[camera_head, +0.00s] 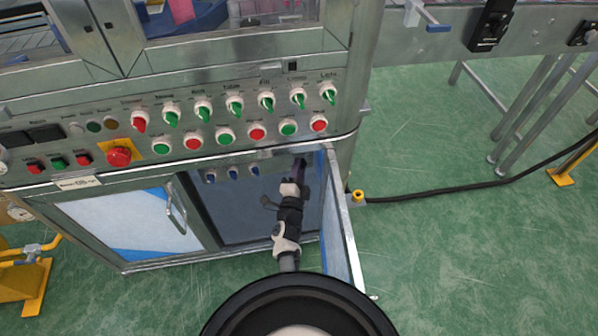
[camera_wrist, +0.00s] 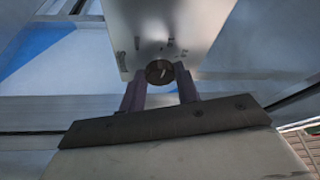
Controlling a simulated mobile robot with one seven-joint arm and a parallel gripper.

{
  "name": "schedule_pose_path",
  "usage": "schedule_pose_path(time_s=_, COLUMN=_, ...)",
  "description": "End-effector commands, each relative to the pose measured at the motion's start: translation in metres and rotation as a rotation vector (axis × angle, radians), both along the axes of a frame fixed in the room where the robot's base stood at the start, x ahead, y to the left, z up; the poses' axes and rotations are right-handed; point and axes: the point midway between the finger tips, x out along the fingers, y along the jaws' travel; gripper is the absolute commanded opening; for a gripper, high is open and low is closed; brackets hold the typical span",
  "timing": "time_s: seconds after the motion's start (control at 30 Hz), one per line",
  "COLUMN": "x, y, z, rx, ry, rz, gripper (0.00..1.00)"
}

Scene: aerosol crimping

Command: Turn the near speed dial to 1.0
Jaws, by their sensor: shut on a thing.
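A round dark dial (camera_wrist: 160,72) with a white pointer mark sits on a pale metal plate (camera_wrist: 185,25) in the wrist view. My gripper (camera_wrist: 160,80) has one purplish finger on each side of this dial and is shut on it. Its scale and the value it points at are too small to read. In the head view my gripper (camera_head: 299,166) reaches into the open right-hand cabinet, just under the control panel, and the dial is hidden there.
Several green and red switches and buttons line the control panel (camera_head: 95,155) above. Three blue knobs (camera_head: 232,173) hang under its edge, left of my gripper. The open cabinet door (camera_head: 343,225) stands close on the right of my arm. The left door (camera_head: 130,225) is closed.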

Motion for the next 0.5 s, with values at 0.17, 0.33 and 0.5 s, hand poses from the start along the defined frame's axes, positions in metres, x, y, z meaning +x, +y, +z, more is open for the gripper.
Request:
schedule_pose_path(time_s=0.17, x=0.0006, y=-0.0006, z=0.001, rx=-0.004, ry=-0.001, rz=-0.001, gripper=0.09)
schedule_pose_path(time_s=0.33, x=0.0006, y=-0.0005, z=0.0011, rx=-0.004, ry=-0.001, rz=-0.001, gripper=0.09)
schedule_pose_path(time_s=0.5, x=0.0006, y=-0.0006, z=0.0009, rx=-0.003, ry=-0.002, rz=-0.001, gripper=0.49)
